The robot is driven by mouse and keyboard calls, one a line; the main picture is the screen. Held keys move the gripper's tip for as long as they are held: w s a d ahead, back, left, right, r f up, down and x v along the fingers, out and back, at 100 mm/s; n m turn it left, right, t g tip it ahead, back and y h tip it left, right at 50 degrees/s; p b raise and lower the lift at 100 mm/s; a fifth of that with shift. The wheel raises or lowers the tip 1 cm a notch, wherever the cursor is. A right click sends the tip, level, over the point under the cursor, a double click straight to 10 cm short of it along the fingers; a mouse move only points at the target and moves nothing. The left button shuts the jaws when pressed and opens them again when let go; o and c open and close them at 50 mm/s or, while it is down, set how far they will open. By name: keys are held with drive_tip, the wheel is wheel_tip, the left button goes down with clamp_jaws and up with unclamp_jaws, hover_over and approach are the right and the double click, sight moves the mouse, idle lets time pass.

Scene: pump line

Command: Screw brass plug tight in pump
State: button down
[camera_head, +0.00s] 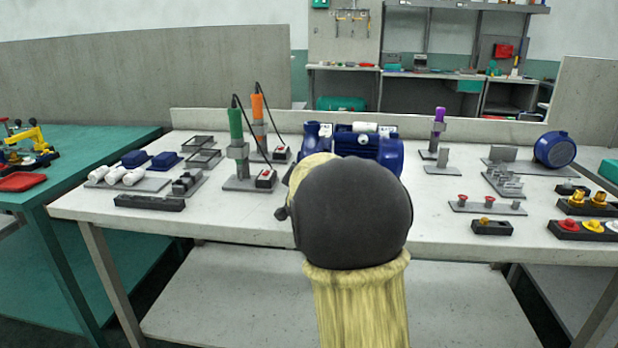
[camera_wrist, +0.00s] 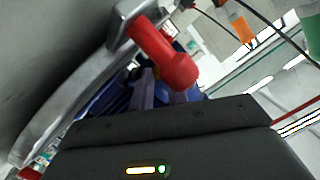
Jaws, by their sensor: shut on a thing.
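The blue pump (camera_head: 376,148) stands at the back middle of the white table, partly hidden by my dark round wrist. My gripper is hidden behind that wrist in the head view. In the wrist view my gripper (camera_wrist: 167,92) is shut, its fingers largely covered by a red cylinder on a grey metal piece. Blue pump parts (camera_wrist: 105,100) lie just beyond. I cannot tell how far the plug sits in the pump.
A green driver (camera_head: 236,130) and an orange driver (camera_head: 257,107) stand left of the pump. A purple-topped tool (camera_head: 438,122) and a blue motor (camera_head: 555,150) stand to the right. Dark holders with brass and coloured pieces (camera_head: 585,228) line the right side.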

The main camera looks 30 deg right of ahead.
drive_tip(key=shift+f+b, duration=0.1)
drive_tip(key=shift+b, duration=0.2)
drive_tip(key=shift+f+b, duration=0.1)
drive_tip(key=shift+b, duration=0.35)
drive_tip(key=m+b, duration=0.2)
drive_tip(key=b, duration=0.1)
drive_tip(key=shift+t, duration=0.3)
drive_tip(key=c, duration=1.4)
unclamp_jaws()
drive_tip(key=shift+r, duration=0.2)
drive_tip(key=shift+c, duration=0.2)
